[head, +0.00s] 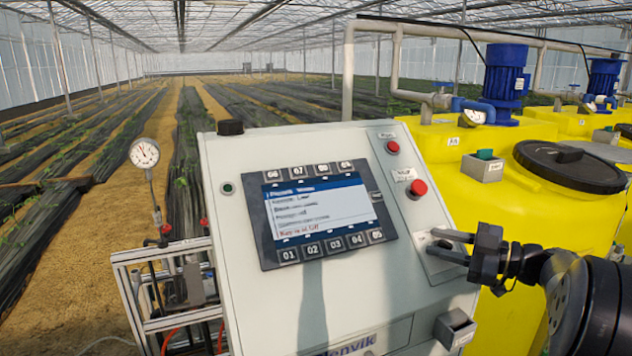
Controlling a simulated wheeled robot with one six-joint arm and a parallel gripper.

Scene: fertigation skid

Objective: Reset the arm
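My gripper (432,242) is at the right of the control panel (235,165), pointing left. Its two dark fingers are apart, one above the other, in front of a pale switch plate (437,267). Something small and dark shows on the plate between the fingers, but I cannot tell whether they touch it. My arm comes in from the right edge. The panel's screen (318,208) is lit, and its lowest line, in red, seems to read "Key is in Off".
Red buttons (416,188) and (393,147) sit above the gripper. A grey box (455,328) juts from the panel below it. Yellow tanks (440,145) with blue motors (505,80) stand behind. A gauge (144,153) stands at the left. Crop rows lie beyond.

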